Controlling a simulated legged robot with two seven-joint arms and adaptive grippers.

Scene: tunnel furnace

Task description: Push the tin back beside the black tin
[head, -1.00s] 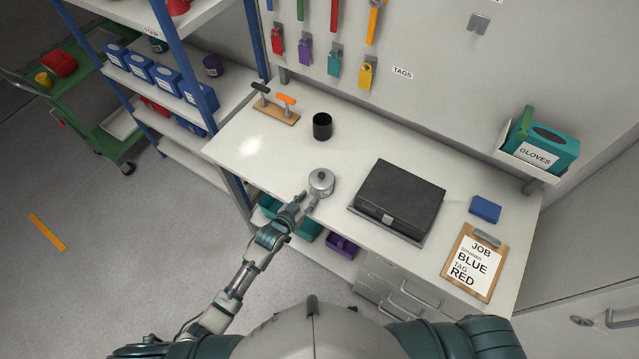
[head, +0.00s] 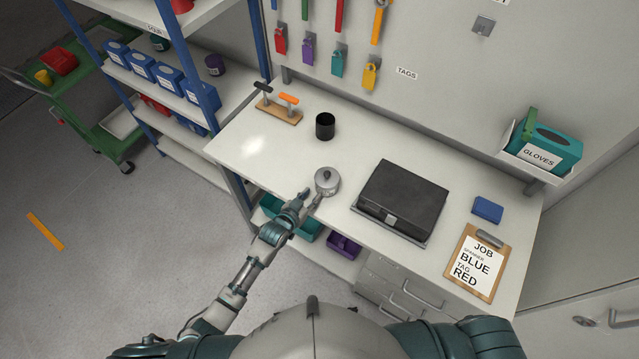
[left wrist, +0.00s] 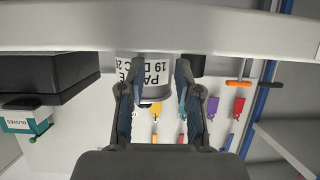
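The grey metal tin (head: 326,183) with a knobbed lid stands upright near the front edge of the bench. In the left wrist view, which is upside down, the tin (left wrist: 143,72) shows a white printed label. The black tin (head: 325,127) stands farther back, apart from it; a dark part of it (left wrist: 198,66) shows beside a finger in the wrist view. My left gripper (head: 309,199) is at the front-left side of the grey tin, its fingers apart and the tin just ahead of them. Whether they touch it is unclear. My right gripper is out of view.
A black case (head: 402,197) lies right of the grey tin, with a clipboard (head: 474,265) and a blue block (head: 487,209) beyond. A wooden stand (head: 278,111) with two handled tools is at the back left. The bench (head: 270,160) between the tins is clear.

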